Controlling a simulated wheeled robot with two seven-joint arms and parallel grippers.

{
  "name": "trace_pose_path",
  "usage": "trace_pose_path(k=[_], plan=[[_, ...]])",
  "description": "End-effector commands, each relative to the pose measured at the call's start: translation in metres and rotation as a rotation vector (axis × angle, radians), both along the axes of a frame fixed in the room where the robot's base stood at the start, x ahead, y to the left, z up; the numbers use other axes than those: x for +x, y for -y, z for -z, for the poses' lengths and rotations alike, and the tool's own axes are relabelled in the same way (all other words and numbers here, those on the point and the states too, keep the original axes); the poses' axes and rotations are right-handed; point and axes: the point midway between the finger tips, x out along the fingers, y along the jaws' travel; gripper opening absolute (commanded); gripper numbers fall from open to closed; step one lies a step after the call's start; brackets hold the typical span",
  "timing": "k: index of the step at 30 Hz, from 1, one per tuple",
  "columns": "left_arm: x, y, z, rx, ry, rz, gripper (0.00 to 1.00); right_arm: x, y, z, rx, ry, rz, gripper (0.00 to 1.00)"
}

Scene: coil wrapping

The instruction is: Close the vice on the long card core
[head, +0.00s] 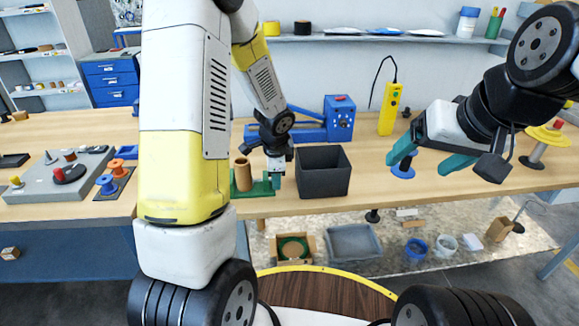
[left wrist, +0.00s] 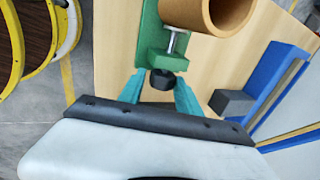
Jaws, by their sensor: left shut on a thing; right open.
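The long card core (head: 242,175) is a brown tube standing upright in the green vice (head: 262,188) at the table's front edge. In the left wrist view the core (left wrist: 215,14) sits at the top of the vice (left wrist: 150,35). A metal screw runs from the vice to a black knob (left wrist: 162,79). My left gripper (head: 276,178) is at the vice's right end, its teal fingers shut on the knob. Contact between the far jaw and the core is hidden. My right gripper (head: 420,168) is open and empty above the table's right part.
A dark open bin (head: 322,180) stands just right of the vice. A blue machine (head: 340,118) and a yellow control box (head: 390,108) are behind it. A blue spool (head: 403,171) sits below my right gripper. A grey board (head: 60,182) with parts lies on the left table.

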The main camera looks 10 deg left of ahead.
Motion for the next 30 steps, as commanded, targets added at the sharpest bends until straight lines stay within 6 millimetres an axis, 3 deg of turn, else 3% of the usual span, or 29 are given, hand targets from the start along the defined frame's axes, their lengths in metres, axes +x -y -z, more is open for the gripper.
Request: trace_pose_path(k=[1, 8, 17, 30], plan=[[-0.0075, 0.0013, 0.0051, 0.002, -0.020, 0.000, 0.15, 0.0000, 0.0000, 0.0000, 0.000, 0.000, 0.000, 0.79], [-0.0048, -0.0016, 0.0056, -0.018, -0.091, -0.008, 0.15, 0.0000, 0.0000, 0.0000, 0.000, 0.000, 0.000, 0.79], [0.0001, 0.0004, 0.0037, -0.085, -0.307, 0.002, 0.13, 0.0000, 0.0000, 0.0000, 0.000, 0.000, 0.000, 0.79], [0.0022, 0.0003, 0.0030, -0.106, -0.376, -0.001, 0.17, 0.0000, 0.0000, 0.0000, 0.000, 0.000, 0.000, 0.79]])
